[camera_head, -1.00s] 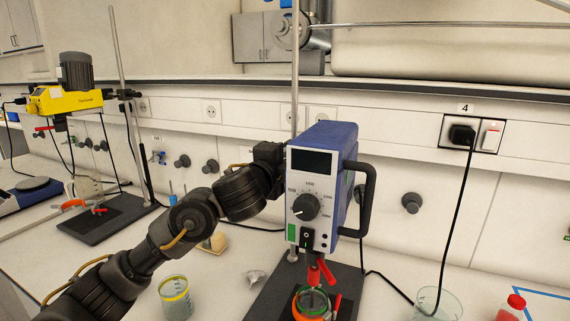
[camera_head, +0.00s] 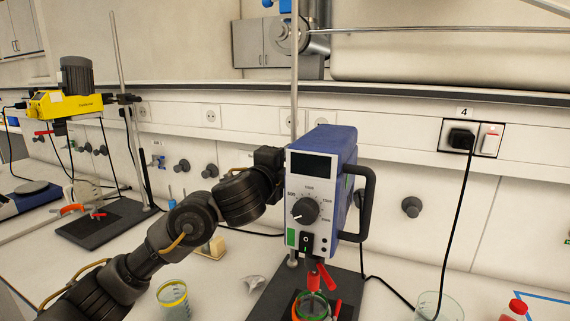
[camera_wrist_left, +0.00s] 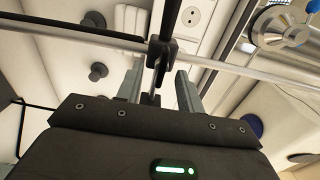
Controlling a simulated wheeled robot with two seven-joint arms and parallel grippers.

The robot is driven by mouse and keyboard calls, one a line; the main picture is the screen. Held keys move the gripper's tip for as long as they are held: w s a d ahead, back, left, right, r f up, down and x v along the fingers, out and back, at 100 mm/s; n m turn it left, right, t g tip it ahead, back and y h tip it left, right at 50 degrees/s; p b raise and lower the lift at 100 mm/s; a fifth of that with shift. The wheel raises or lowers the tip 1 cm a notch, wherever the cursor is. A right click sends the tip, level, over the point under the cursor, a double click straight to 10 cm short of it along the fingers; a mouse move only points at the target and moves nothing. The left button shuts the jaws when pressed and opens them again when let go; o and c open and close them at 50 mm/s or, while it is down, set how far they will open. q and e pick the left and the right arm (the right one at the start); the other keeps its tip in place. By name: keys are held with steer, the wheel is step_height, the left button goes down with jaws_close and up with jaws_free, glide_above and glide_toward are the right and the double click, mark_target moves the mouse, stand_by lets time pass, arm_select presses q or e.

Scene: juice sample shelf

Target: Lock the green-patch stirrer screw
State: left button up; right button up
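The blue and white stirrer (camera_head: 318,190) with a green patch (camera_head: 291,237) hangs on the upright rod (camera_head: 294,80) above a dark base plate. My left arm reaches in from the left, its end behind the stirrer, so the head view hides my left gripper. In the left wrist view my left gripper (camera_wrist_left: 158,90) has its two grey fingers apart, on either side of a dark clamp screw (camera_wrist_left: 156,62) by the metal rod (camera_wrist_left: 100,42). A gap shows beside the right finger. Contact on the left side is unclear. My right gripper is not in view.
A yellow stirrer (camera_head: 65,103) stands on its own stand at the left. A yellow-rimmed beaker (camera_head: 173,298) is left of the base plate. A vessel with red clamps (camera_head: 312,303) is below the stirrer. Another beaker (camera_head: 438,306) and a red-capped bottle (camera_head: 517,306) are at the right.

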arm_select(q)
steer(key=p+v, duration=0.3)
steer(key=v, duration=0.8)
steer(key=shift+d, duration=0.1)
